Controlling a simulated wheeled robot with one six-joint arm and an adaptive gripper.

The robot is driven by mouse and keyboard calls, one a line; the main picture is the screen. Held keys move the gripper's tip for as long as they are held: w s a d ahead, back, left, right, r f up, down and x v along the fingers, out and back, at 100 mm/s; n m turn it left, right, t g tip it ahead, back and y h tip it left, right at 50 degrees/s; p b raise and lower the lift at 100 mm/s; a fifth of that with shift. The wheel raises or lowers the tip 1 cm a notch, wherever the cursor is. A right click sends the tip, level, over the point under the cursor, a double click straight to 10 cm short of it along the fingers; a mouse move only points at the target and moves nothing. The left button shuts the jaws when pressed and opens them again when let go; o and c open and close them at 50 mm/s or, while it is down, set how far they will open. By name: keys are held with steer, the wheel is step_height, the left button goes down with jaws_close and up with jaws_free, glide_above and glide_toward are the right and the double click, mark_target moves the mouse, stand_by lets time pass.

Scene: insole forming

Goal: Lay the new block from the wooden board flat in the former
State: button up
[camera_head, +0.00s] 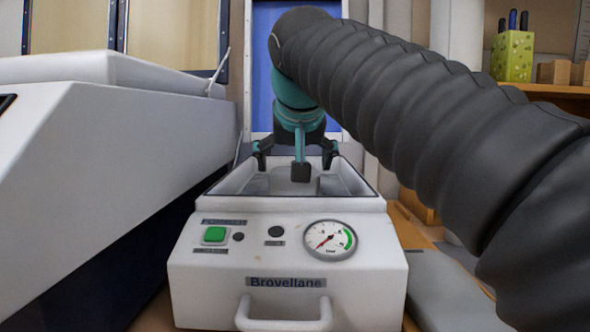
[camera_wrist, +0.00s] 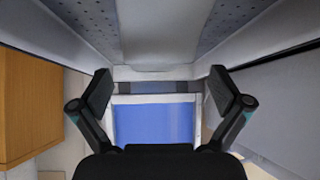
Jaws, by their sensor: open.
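The former (camera_head: 190,262) is a white machine labelled Brovellane with an open, recessed top. My gripper (camera_head: 297,165) points down over this opening, its dark fingers spread apart. A pale, smooth block (camera_wrist: 162,32) lies lengthwise between two speckled grey strips of the former's bed (camera_wrist: 75,22) in the wrist view. It seems to lie flat, but its far end is cut off by the frame. In the wrist view my gripper (camera_wrist: 160,92) is open, a finger on each side and nothing between them. I cannot make out the wooden board for certain.
A large white machine (camera_head: 110,130) stands close on the left. A blue panel (camera_head: 262,60) is behind the former and shows in the wrist view (camera_wrist: 155,122). A wooden box (camera_wrist: 28,105) is beside the former. A grey slab (camera_head: 455,295) lies at the lower right.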

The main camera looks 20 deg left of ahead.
steer(key=v, duration=1)
